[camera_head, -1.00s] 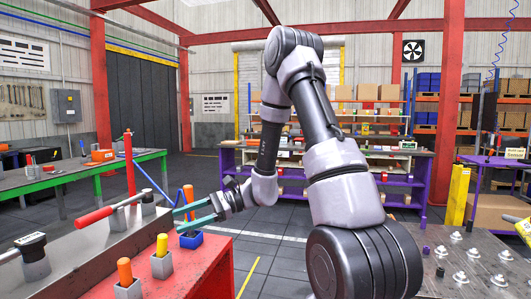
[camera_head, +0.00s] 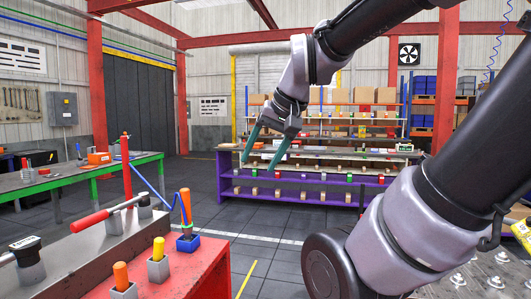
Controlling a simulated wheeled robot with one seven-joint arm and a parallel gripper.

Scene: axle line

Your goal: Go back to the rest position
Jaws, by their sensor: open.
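My gripper (camera_head: 262,158) hangs in mid-air near the middle of the head camera view, pointing down and a little left. Its two teal fingers are apart and nothing is between them. My arm comes in from the right side of the picture and bends over at the top. Behind the gripper, farther off, is the purple shelf rack (camera_head: 305,186). The gripper is apart from the red table (camera_head: 200,275) at lower left.
An orange-handled tool in a blue holder (camera_head: 187,241) stands on the red table, beside a grey fixture with a red-handled lever (camera_head: 103,213). Two more holders (camera_head: 158,268) stand at the front. A green-edged bench (camera_head: 75,178) is at left. Dark floor (camera_head: 270,224) lies open between.

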